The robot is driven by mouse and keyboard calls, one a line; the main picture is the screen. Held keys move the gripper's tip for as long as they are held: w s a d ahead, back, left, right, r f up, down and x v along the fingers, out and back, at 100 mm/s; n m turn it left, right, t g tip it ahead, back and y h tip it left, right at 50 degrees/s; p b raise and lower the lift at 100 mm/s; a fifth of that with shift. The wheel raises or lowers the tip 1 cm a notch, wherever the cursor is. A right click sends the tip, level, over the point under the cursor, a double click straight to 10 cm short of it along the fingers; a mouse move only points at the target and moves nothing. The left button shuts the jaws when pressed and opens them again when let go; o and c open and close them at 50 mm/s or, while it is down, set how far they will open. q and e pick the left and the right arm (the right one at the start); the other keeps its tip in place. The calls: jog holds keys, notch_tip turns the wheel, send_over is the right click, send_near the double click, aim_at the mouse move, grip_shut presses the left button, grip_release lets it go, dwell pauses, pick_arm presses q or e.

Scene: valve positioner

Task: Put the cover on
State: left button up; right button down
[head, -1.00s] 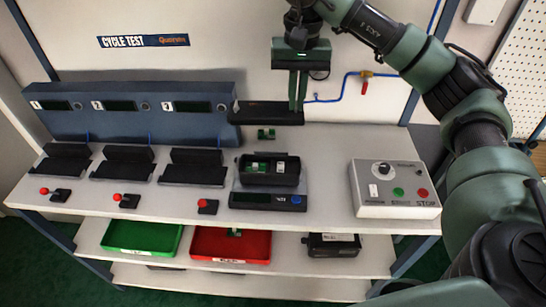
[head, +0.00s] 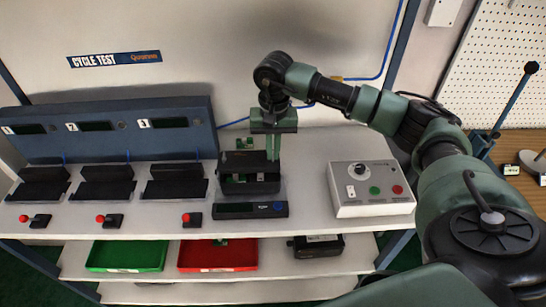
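My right gripper (head: 273,158) points down at the middle of the bench, its fingers closed on the right end of the dark cover (head: 240,160). The cover is low over the back of the black positioner housing (head: 262,187). Part of a green board (head: 238,179) still shows in the housing's open front. I cannot tell whether the cover touches the housing. The housing stands on a dark scale-like base with a display (head: 237,208). My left gripper is not in view.
A small green part (head: 244,143) lies behind the housing. Three black cradles (head: 177,181) with red-knobbed levers stand to the left. A control box (head: 370,189) stands to the right. A green tray (head: 127,256), a red tray (head: 217,256) and a black unit (head: 318,246) are on the shelf below.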

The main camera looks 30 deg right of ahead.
aim_at(273, 159)
notch_tip(273, 159, down, 3)
jog(key=shift+r+p, duration=0.15)
jog(key=shift+p, duration=0.2)
jog(key=shift+s+f, duration=0.1)
jog(key=shift+f, duration=0.25)
jog(key=shift+s+a+f, duration=0.1)
jog(key=shift+s, duration=0.05)
jog(key=c, duration=1.6)
grip_release()
jog(key=shift+f, duration=0.15)
jog(key=shift+r, duration=0.4)
notch_tip(273, 159, up, 11)
jog(key=b, duration=0.3)
jog(key=shift+f+b, duration=0.2)
jog(key=shift+b, duration=0.15)
jog(key=shift+r, duration=0.45)
